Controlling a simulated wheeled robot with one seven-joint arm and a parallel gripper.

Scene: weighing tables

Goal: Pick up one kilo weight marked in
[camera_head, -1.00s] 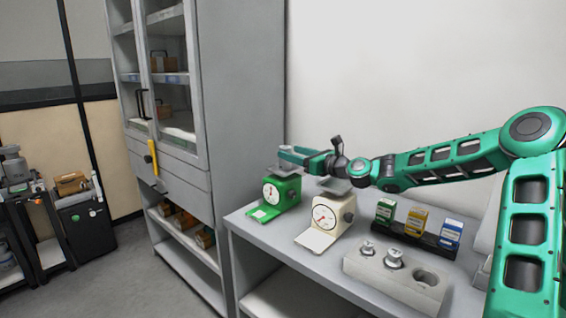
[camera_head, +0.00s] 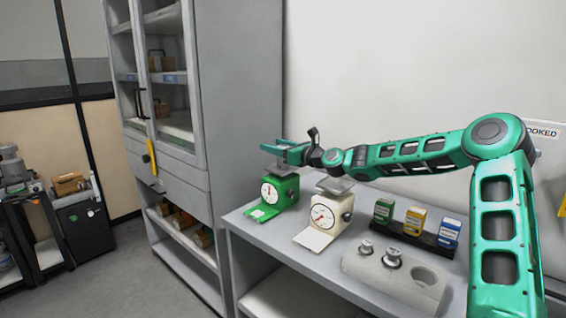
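Two metal cylinder weights, a smaller one (camera_head: 366,247) and a larger one (camera_head: 392,257), stand in a pale grey block (camera_head: 380,283) on the table. The right-hand hole of the block is empty. Any markings on the weights are too small to read. My gripper (camera_head: 276,150) is in the air above the green scale (camera_head: 278,192), far to the left of the block. Its fingers point left and overlap in this view, so their opening is unclear. I see no weight at the fingers. A cream scale (camera_head: 325,214) stands right of the green one.
A dark rack (camera_head: 413,236) holds a green box (camera_head: 383,210), a yellow box (camera_head: 415,220) and a blue box (camera_head: 449,232) behind the block. A tall grey cabinet (camera_head: 240,100) stands left of the table (camera_head: 275,238). My arm spans above the scales and down the right side.

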